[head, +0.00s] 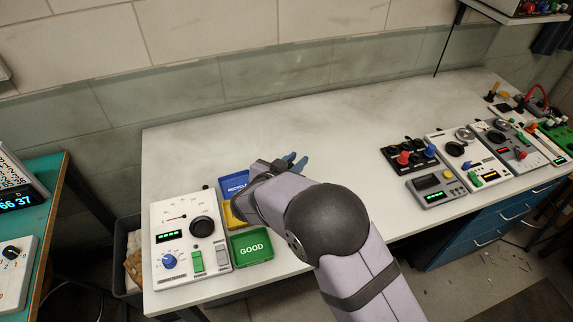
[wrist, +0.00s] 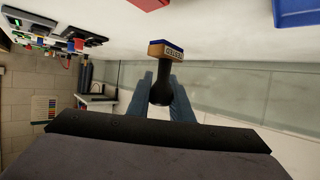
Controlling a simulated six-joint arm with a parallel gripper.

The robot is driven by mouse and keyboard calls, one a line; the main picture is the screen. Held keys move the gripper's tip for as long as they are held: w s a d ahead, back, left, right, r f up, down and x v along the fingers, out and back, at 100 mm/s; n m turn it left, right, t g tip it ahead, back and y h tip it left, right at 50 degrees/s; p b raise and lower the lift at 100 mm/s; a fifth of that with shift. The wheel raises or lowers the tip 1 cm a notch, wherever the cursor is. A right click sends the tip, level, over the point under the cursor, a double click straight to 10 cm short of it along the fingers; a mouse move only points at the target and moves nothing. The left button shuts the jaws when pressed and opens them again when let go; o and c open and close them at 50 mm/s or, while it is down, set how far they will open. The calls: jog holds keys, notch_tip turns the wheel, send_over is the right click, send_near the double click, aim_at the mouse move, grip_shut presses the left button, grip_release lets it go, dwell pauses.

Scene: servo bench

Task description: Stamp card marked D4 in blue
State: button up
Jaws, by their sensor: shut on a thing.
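My gripper (head: 297,161) shows in the head view as blue fingers beyond my forearm, over the back middle of the white bench. In the wrist view my gripper (wrist: 163,88) is shut on a stamp (wrist: 166,51), its fingers on either side of the dark handle. The stamp has a tan and blue block with a label too small to read. It appears clear of the bench surface. No card marked D4 can be made out in either view; my arm hides part of the bench.
On the white bench (head: 330,125) are a blue tray (head: 234,186), a partly hidden yellow tray (head: 231,217), a green GOOD tray (head: 251,246) and a control panel (head: 188,237). Several devices, including a black switch box (head: 408,156), stand at right. The back middle is clear.

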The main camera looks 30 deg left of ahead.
jog(key=w+d+r+m+h+b, duration=0.15)
jog(key=w+d, duration=0.25)
jog(key=d, duration=0.4)
jog(key=w+d+r+m+h+b, duration=0.1)
jog(key=w+d+r+b, duration=0.2)
jog(key=d, duration=0.5)
jog(key=s+f+n+y+p, duration=0.1)
jog(key=s+f+n+y, duration=0.2)
jog(key=s+f, duration=0.1)
jog(key=shift+s+d+f, duration=0.25)
jog(key=shift+d+f, duration=0.2)
jog(key=shift+f, duration=0.05)
jog(key=shift+f, duration=0.15)
notch_tip(320, 180, down, 6)
jog(key=b, duration=0.5)
jog(key=shift+b, duration=0.35)
jog(key=shift+f+b, duration=0.4)
jog(key=shift+f, duration=0.05)
dwell(0.4)
jog(key=shift+r, duration=0.1)
